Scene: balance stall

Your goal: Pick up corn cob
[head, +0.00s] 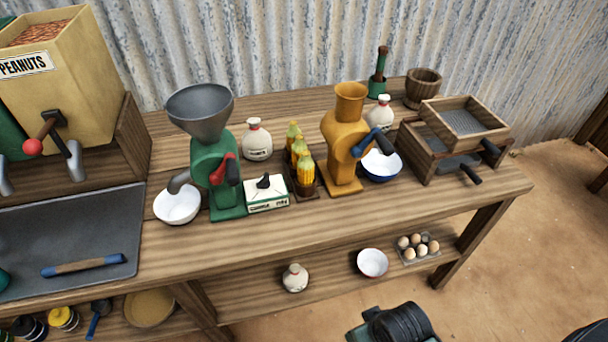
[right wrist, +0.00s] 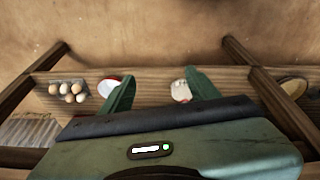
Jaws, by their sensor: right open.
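Three yellow corn cobs with green husks stand in a row in a dark wooden holder (head: 291,184) on the table: a front cob (head: 306,176), a middle cob (head: 299,150) and a back cob (head: 293,131). The holder is between the green grinder (head: 207,165) and the orange grinder (head: 344,150). In the right wrist view, my right gripper (right wrist: 157,82) is open and empty, its two green fingers spread apart, facing the lower shelf and floor. It is away from the cobs, which are not in that view. My left gripper is not in view.
A labelled white box (head: 266,196) stands just left of the holder. A white jar (head: 257,140) is behind, and a blue-rimmed bowl (head: 381,166) is at the right. The lower shelf holds eggs (head: 418,246), a bowl (head: 372,263) and a jar (head: 295,278). The table's front strip is clear.

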